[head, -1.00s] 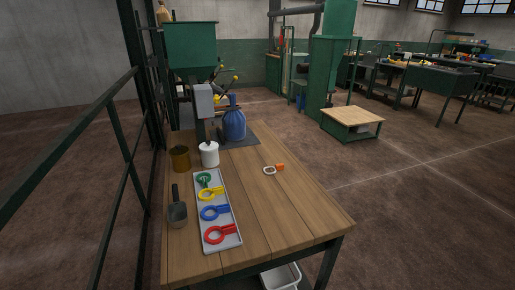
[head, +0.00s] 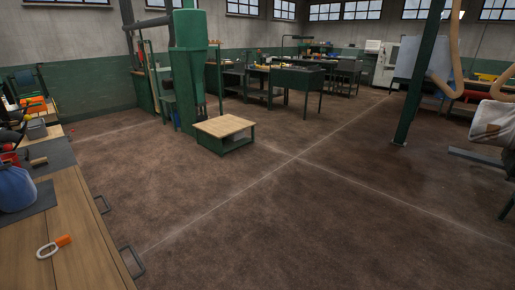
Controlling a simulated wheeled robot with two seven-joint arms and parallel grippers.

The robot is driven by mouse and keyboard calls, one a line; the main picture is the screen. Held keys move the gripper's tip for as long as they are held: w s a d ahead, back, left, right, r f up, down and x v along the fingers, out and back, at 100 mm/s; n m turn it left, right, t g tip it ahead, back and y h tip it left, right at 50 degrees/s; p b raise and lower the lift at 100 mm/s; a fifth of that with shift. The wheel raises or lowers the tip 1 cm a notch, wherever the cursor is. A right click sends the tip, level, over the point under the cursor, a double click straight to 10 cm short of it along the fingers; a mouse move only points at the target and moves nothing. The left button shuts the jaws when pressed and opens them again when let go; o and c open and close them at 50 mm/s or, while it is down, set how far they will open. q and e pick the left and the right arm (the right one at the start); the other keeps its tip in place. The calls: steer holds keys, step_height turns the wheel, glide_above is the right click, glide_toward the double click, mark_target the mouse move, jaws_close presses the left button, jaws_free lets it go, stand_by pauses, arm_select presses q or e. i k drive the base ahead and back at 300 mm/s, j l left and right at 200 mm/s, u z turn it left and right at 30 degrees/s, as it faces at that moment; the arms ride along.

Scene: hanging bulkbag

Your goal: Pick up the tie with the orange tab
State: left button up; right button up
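The tie with the orange tab (head: 64,240) lies on the wooden workbench (head: 75,210) at the lower left of the head view. Its white loop (head: 46,250) points left and its orange tab points right. It lies apart from other things, left of the bench's right edge. Neither of my grippers shows in the head view.
A blue bag (head: 16,188) stands on a dark mat (head: 40,201) beyond the tie, cut by the left edge. Handles (head: 131,262) stick out from the bench's right side. A low wooden-topped platform (head: 224,126) stands beyond open floor. A green post (head: 419,80) stands at right.

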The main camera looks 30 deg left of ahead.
mark_target(62, 240)
steer(key=i+l+u, duration=0.1)
steer(key=i, duration=0.3)
steer(key=i+l, duration=0.15)
steer(key=i, duration=0.2)
steer(key=i+l+u, duration=0.15)
steer(key=i, duration=0.25)
steer(key=i+j+u, duration=0.1)
steer(key=u, duration=0.35)
steer(key=i+u, duration=0.2)
steer(key=u, duration=0.25)
steer(key=i+u, duration=0.15)
steer(key=u, duration=0.3)
steer(key=i+l+u, duration=0.1)
steer(key=u, duration=0.35)
steer(key=i+l+u, duration=0.15)
steer(key=u, duration=0.3)
steer(key=i+l, duration=0.05)
